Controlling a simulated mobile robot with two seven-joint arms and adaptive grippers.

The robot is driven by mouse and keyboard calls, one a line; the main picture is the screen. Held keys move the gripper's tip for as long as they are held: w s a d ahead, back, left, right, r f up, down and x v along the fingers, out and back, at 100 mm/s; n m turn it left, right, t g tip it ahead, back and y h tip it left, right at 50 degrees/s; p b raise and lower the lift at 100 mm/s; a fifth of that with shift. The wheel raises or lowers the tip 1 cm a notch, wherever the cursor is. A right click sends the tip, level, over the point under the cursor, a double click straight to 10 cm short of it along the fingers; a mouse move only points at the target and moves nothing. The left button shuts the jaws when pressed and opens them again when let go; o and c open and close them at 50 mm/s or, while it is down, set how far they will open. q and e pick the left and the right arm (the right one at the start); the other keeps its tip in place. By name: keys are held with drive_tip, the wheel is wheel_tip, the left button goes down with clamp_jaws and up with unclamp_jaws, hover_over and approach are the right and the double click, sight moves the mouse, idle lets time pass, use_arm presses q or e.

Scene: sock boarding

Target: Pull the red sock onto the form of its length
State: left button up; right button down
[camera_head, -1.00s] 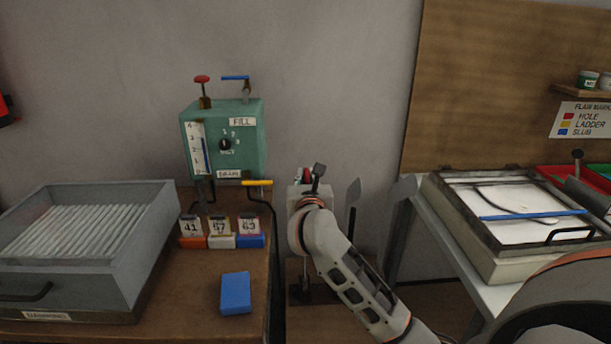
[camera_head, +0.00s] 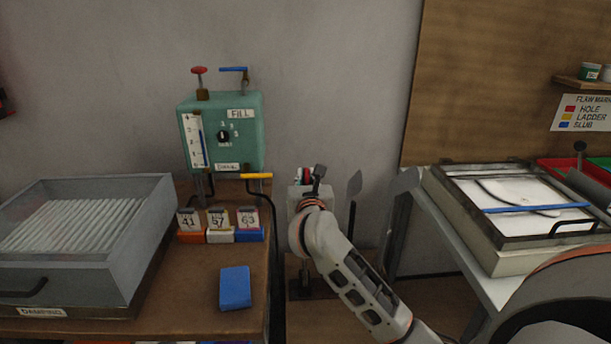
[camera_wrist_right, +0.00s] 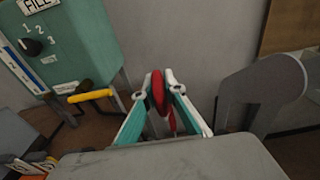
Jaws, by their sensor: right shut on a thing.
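My right gripper (camera_head: 308,176) is in the middle of the head view, seen mostly from behind its wrist. In the right wrist view its two fingers (camera_wrist_right: 160,82) are closed on the red sock (camera_wrist_right: 159,92), which shows as a narrow red strip between the fingertips and a little below them. In the head view only a small bit of red (camera_head: 303,174) shows at the gripper. My left gripper is out of view.
A grey ribbed tray (camera_head: 150,235), numbered tags (camera_head: 218,219) and a blue block (camera_head: 235,288) are on that bench. A light box (camera_head: 470,232) stands on the right table.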

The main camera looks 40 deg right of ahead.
drive_tip(key=shift+f+b, duration=0.3)
drive_tip(key=shift+f, duration=0.3)
drive_tip(key=c, duration=2)
unclamp_jaws()
drive_tip(key=v, duration=1.2)
drive_tip(key=shift+s, duration=0.1)
